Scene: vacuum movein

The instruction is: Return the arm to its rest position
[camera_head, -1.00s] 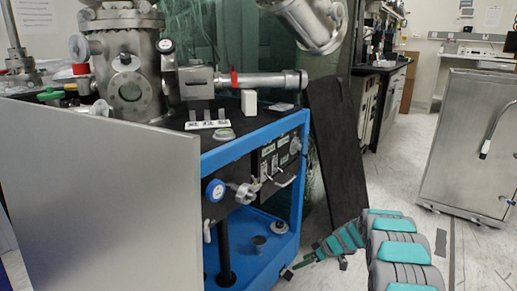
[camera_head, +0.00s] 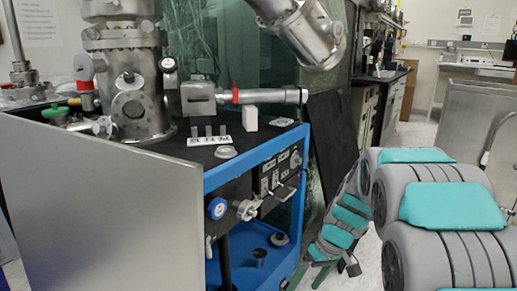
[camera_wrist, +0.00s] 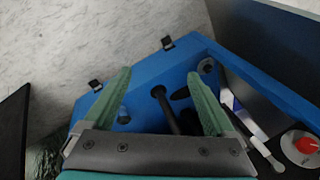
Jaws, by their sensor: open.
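My gripper (camera_wrist: 158,74) is open in the wrist view, with its two green fingers spread apart and nothing between them. The blue frame (camera_wrist: 232,62) of the equipment bench shows beyond the fingers. In the head view my gripper (camera_head: 308,275) is low at the bottom edge, pointing down beside the front right corner of the blue bench frame (camera_head: 296,212). My grey and teal arm fills the lower right of the head view. Whether the fingers touch the frame cannot be told.
The bench carries a metal vacuum chamber (camera_head: 130,105) and a side tube (camera_head: 270,96). A dark panel (camera_head: 330,140) leans behind the arm. A metal cabinet (camera_head: 475,115) stands at the right. A red-topped knob (camera_wrist: 306,145) shows at the wrist view's lower right.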

